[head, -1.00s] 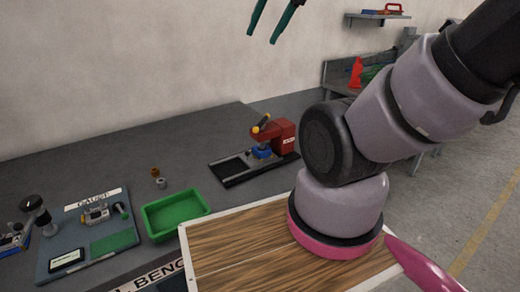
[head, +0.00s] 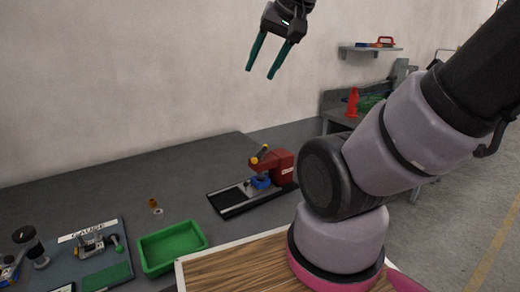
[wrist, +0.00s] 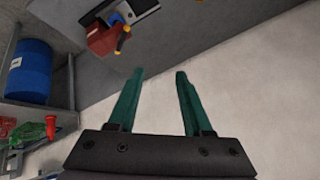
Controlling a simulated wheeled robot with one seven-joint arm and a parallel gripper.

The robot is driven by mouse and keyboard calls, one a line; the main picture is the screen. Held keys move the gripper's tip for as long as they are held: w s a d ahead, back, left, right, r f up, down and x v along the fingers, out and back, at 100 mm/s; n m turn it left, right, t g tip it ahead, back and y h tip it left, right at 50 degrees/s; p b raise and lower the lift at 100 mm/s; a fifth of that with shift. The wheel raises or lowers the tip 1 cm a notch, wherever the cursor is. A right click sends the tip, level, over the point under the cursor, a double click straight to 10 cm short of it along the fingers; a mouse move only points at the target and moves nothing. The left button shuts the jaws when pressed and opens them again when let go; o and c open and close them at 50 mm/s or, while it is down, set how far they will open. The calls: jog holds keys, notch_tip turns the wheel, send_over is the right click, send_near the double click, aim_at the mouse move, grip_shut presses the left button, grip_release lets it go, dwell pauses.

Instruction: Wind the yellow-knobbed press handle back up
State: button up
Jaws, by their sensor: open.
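The red press (head: 282,168) stands toward the right side of the grey bench. Its handle ends in a yellow knob (head: 254,161), and a second yellow end shows at the handle's top. A blue block (head: 261,182) sits under the press head. My gripper (head: 260,73) is high above the bench, against the wall, with its two green fingers apart and empty. In the wrist view the open fingers (wrist: 155,82) point toward the bench, and the press (wrist: 104,40) with its yellow-ended handle lies beyond them, at upper left. My gripper is well apart from the handle.
A green tray (head: 171,246) sits on the bench left of the press, with two small rings (head: 155,206) behind it. A gauge board (head: 100,262) lies farther left. A blue drum (wrist: 28,72) shows in the wrist view. The air around my gripper is clear.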

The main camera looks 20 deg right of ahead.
jog(key=w+d+f+m+g, duration=0.1)
jog(key=w+f+g, duration=0.15)
jog(key=w, duration=0.35)
jog(key=m+g+h, duration=0.2)
jog(key=m+g, duration=0.1)
jog(key=g, duration=0.1)
send_over(261, 151)
jog(key=f, duration=2.2)
jog(key=shift+s+a+f, duration=0.2)
jog(key=shift+a+f, duration=0.1)
jog(key=shift+f, duration=0.05)
jog(key=shift+w+d+f+g, duration=0.15)
jog(key=shift+f+g, duration=0.1)
jog(key=shift+f, duration=0.25)
jog(key=shift+f, duration=0.65)
jog(key=shift+f, duration=0.35)
jog(key=shift+f, duration=1.45)
